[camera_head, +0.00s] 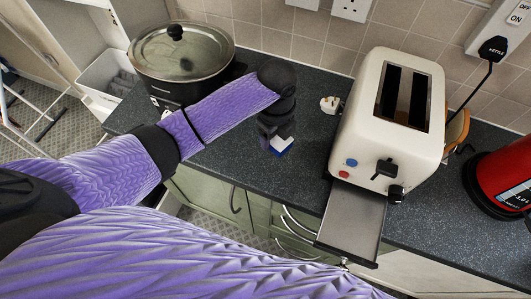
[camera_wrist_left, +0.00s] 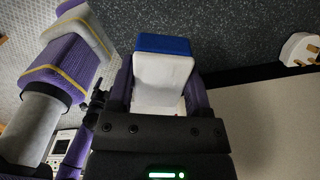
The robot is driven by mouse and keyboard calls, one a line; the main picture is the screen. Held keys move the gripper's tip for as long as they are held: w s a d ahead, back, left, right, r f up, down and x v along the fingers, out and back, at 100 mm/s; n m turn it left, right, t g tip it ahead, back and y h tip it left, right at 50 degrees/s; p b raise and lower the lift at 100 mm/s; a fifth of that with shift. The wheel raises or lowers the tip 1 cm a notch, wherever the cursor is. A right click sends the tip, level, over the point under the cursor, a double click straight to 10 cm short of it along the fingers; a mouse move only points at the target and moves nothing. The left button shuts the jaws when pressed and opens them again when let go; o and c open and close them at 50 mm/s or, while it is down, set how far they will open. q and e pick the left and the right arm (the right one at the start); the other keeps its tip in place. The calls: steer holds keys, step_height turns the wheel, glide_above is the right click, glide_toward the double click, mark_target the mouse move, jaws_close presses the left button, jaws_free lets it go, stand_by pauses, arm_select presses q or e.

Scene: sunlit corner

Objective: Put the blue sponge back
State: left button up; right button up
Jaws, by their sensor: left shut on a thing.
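The blue sponge (camera_head: 283,148) has a blue layer and a white layer. My left gripper (camera_head: 275,134) is shut on it over the dark worktop (camera_head: 235,170), left of the toaster. In the left wrist view the sponge (camera_wrist_left: 163,44) sits between the two fingers, its blue side at the far edge and its white side towards the palm. Whether it touches the worktop, I cannot tell. My right gripper is not in view.
A cream toaster (camera_head: 350,145) stands right of the gripper, its crumb tray (camera_head: 353,222) pulled out over the front edge. A plug (camera_head: 331,104) lies behind. A lidded cooker (camera_head: 182,55) is at back left, a red kettle (camera_head: 505,180) at right. Worktop between cooker and toaster is mostly free.

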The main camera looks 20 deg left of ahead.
mark_target(274, 161)
arm_select(q)
steer(key=f+b, duration=0.1)
steer(key=f, duration=0.3)
steer(key=f+b, duration=0.1)
steer(key=f, duration=0.2)
steer(key=shift+s+d+f, duration=0.1)
steer(key=shift+d+f, duration=0.1)
steer(key=shift+f, duration=0.45)
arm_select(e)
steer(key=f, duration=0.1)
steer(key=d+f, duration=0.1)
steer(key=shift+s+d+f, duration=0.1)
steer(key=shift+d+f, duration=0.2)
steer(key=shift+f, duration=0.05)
arm_select(q)
steer(key=shift+f, duration=0.2)
steer(key=o, duration=1.2)
steer(key=shift+o, duration=0.2)
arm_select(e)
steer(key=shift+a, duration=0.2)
